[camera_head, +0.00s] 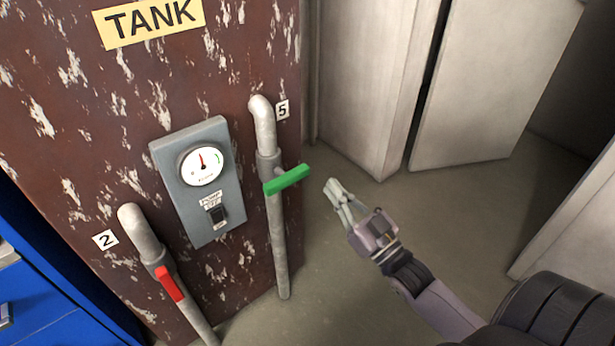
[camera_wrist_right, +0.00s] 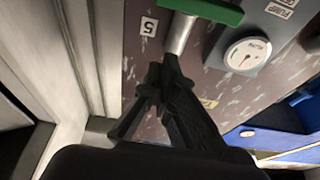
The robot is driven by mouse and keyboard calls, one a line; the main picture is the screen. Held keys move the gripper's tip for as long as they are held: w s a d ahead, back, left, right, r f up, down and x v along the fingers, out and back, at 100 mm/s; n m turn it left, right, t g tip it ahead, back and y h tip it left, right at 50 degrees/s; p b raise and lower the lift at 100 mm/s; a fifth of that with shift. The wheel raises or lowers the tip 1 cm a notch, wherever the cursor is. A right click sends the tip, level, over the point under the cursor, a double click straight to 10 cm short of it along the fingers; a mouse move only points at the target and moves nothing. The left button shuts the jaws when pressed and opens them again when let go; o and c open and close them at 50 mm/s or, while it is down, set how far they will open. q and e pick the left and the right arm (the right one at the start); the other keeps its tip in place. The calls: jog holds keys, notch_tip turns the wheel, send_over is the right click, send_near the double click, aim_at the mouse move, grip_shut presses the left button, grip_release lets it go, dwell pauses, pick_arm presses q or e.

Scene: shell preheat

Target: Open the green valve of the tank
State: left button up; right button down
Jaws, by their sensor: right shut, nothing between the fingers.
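The green valve handle (camera_head: 287,180) sits on a grey vertical pipe (camera_head: 278,230) beside the label 5, on the right part of the rusty brown tank (camera_head: 90,130). The handle lies across the pipe, its right end tilted up. My right gripper (camera_head: 333,185) is shut and empty, just right of the handle and apart from it in the head view. In the right wrist view the green handle (camera_wrist_right: 205,10) shows at the top edge, beyond the dark fingers (camera_wrist_right: 158,75). My left gripper is not in view.
A red valve handle (camera_head: 169,284) is on another pipe by the label 2. A grey panel (camera_head: 228,205) with a gauge and pump switch is between the pipes. Blue furniture (camera_head: 50,290) stands at left, pale cabinet doors (camera_head: 490,80) behind. Floor right of the tank is clear.

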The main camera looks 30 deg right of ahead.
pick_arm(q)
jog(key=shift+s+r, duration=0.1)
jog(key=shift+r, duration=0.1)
pick_arm(e)
jog(key=shift+a+r, duration=0.1)
jog(key=shift+r, duration=0.2)
notch_tip(320, 180, up, 3)
send_over(308, 169)
jog(key=s+a, duration=0.1)
jog(key=s, duration=0.1)
notch_tip(308, 169, down, 3)
jog(key=shift+f+b, duration=0.1)
jog(key=shift+b, duration=1)
jog(key=shift+a+f, duration=0.1)
jog(key=shift+f, duration=0.2)
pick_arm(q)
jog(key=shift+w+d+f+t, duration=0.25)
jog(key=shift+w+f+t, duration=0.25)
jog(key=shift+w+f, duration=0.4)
